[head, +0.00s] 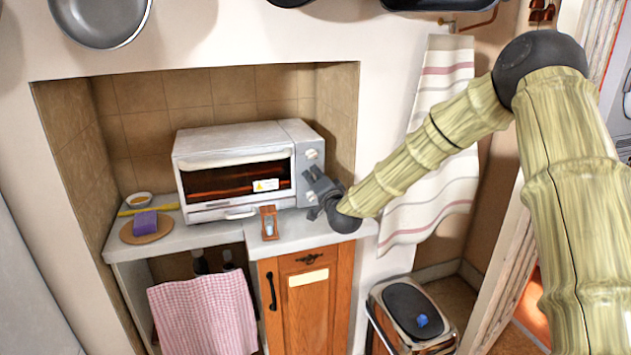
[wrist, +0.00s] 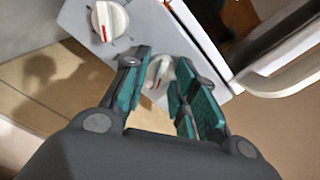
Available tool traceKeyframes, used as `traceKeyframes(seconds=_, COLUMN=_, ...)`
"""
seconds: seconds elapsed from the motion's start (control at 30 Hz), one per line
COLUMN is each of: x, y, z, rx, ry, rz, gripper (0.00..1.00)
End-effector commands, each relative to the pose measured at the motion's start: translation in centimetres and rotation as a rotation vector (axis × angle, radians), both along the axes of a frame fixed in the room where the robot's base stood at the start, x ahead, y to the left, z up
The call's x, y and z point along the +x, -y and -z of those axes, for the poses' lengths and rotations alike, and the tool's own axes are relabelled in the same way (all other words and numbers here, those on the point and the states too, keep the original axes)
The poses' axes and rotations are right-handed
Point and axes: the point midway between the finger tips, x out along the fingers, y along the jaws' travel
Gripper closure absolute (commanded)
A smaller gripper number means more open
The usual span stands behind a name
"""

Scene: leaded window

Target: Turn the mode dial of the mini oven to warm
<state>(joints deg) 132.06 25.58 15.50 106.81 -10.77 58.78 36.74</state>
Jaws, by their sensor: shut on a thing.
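The white mini oven (head: 240,165) stands in the tiled niche, its dial panel on the right of its front. Another white dial (wrist: 108,20) with a red pointer is clear of the fingers. I cannot read the mode labels.
An orange-framed hourglass (head: 269,222) stands on the counter in front of the oven. A purple sponge (head: 145,222) on a round board and a small bowl (head: 138,199) are at the left. A striped towel (head: 435,150) hangs behind my arm.

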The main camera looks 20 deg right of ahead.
Motion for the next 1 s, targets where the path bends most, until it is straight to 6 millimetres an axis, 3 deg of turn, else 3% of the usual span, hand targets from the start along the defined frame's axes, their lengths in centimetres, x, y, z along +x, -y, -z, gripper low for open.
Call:
traceKeyframes(seconds=0.3, x=0.1, y=0.2, z=-0.1, rx=0.001, ry=0.002, rz=0.003, gripper=0.96)
traceKeyframes(seconds=0.33, x=0.1, y=0.2, z=-0.1, rx=0.000, ry=0.002, rz=0.003, gripper=0.67)
traceKeyframes(seconds=0.43, x=0.1, y=0.1, z=-0.1, rx=0.000, ry=0.001, rz=0.003, gripper=0.51)
traceKeyframes(seconds=0.77, x=-0.1, y=0.0, z=0.0, rx=0.000, ry=0.000, rz=0.000, gripper=0.51)
traceKeyframes(seconds=1.0, x=-2.5, y=0.1, z=0.0, rx=0.001, ry=0.000, rz=0.000, gripper=0.51)
